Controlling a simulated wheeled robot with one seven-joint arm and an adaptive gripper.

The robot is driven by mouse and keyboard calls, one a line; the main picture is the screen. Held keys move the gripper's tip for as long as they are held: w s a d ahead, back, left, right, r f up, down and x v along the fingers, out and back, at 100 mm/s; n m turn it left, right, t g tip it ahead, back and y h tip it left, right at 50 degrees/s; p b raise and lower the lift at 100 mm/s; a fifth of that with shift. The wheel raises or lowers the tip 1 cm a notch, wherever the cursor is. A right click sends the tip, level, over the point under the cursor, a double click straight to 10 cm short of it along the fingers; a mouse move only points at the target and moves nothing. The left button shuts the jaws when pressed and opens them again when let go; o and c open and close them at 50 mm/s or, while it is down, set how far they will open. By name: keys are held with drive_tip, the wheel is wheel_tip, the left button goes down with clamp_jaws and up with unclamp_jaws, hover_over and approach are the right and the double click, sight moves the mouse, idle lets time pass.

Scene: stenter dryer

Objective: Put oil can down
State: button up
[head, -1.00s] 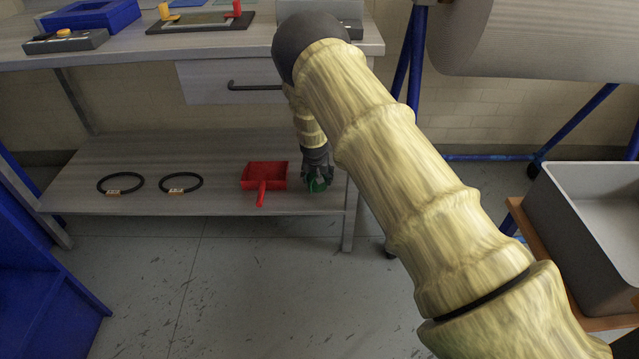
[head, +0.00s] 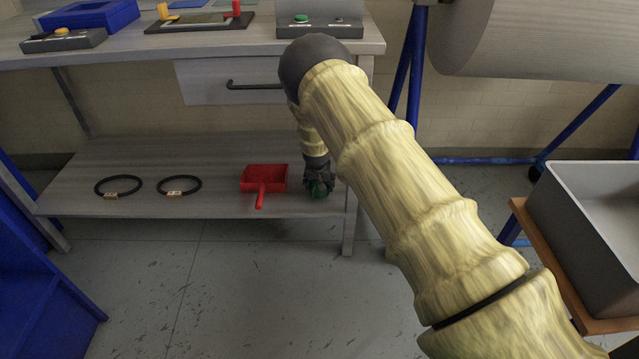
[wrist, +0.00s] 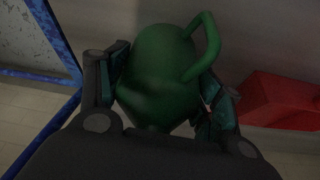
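The green oil can (head: 319,189) is at the right end of the bench's lower shelf (head: 225,203), to the right of a red dustpan (head: 264,180). My gripper (head: 319,183) points down over it. In the wrist view the can (wrist: 158,75), with its looped handle, fills the space between the two fingers of my gripper (wrist: 160,90). The finger pads lie against both of its sides. The can's underside is hidden, so I cannot tell whether it touches the shelf.
Two black rings (head: 119,186) with tags lie at the left of the shelf. The bench top (head: 215,45) and its drawer (head: 229,82) are above. A blue frame leg (head: 416,70) stands to the right. A grey bin (head: 580,220) is at far right.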

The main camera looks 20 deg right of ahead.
drive_tip(key=o, duration=0.3)
drive_tip(key=shift+o, duration=0.2)
drive_tip(key=shift+s+a+r, duration=0.1)
drive_tip(key=shift+r, duration=0.45)
drive_tip(key=shift+p+v, duration=1.3)
drive_tip(key=shift+v, duration=2.05)
drive_tip(key=shift+s, duration=0.1)
